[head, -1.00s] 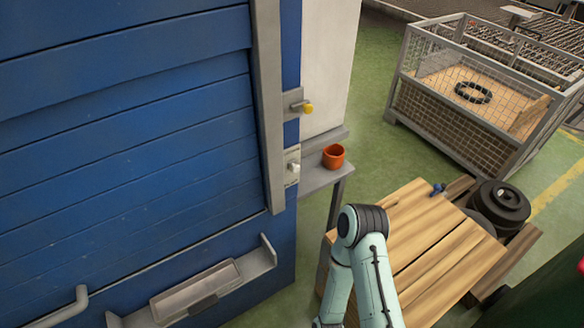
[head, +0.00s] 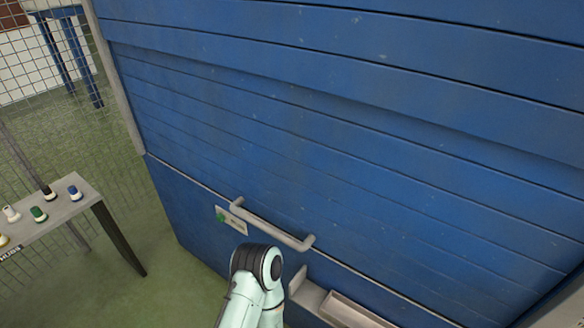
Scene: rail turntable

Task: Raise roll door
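The blue slatted roll door (head: 330,130) fills most of the head view. Its slats reach down to a slanting seam above a plain blue lower panel (head: 185,205). A grey bar handle (head: 270,226) sits close to the seam near the picture's middle. I cannot tell for sure which side of the seam it is fixed to. A pale green arm of mine with a black joint (head: 258,262) comes up from the bottom, below the handle in the picture. Neither gripper shows.
A small plate with a green mark (head: 230,220) is left of the handle. A grey tray (head: 345,312) is at the bottom right. Green floor lies between stand and door.

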